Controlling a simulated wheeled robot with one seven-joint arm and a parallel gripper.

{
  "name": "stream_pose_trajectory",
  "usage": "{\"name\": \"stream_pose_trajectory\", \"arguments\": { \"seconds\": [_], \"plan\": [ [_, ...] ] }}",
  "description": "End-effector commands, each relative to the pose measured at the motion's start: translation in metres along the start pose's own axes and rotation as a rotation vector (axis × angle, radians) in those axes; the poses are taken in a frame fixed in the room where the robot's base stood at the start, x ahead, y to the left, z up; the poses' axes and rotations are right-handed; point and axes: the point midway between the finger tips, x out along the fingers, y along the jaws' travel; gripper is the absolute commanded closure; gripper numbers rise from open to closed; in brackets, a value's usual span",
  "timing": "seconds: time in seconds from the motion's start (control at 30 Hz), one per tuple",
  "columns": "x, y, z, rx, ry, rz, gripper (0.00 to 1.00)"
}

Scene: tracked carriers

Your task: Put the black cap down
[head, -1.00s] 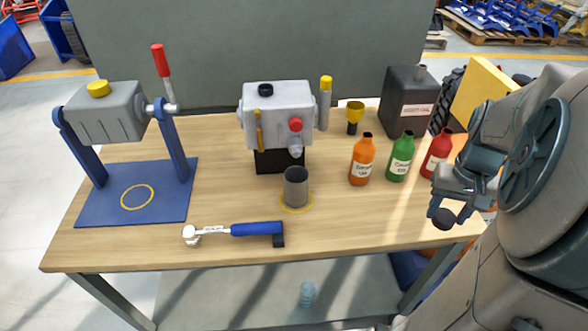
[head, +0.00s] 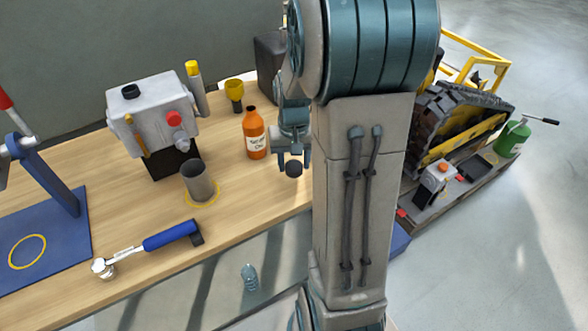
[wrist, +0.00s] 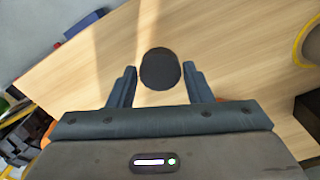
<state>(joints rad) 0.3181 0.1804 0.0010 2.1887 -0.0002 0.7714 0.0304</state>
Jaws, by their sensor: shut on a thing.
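My gripper (head: 292,160) is over the right front part of the wooden bench, just right of the orange bottle (head: 256,135). It points down and is shut on a small round black cap (head: 293,169). In the wrist view the black cap (wrist: 160,69) sits between the fingertips of my gripper (wrist: 160,84), with bare wood behind it. The cap looks held above the bench top; the exact height cannot be told. Another black cap-like part (head: 130,91) sits on top of the grey housing (head: 150,115).
A grey cup (head: 197,182) stands in a yellow ring, and a blue-handled wrench (head: 150,246) lies near the front edge. My arm hides the right end. A tracked carrier (head: 460,125) is at right.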

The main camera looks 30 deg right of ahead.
Motion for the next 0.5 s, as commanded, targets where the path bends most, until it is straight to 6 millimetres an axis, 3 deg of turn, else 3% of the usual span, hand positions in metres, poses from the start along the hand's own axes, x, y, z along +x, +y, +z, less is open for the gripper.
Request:
{"name": "stream_pose_trajectory", "arguments": {
  "seconds": [0.2, 0.5],
  "plan": [
    [0.031, 0.001, 0.001, 0.0, -0.005, 0.0, 0.76],
    [0.034, 0.001, 0.001, 0.0, -0.002, 0.0, 0.76]
  ]
}}
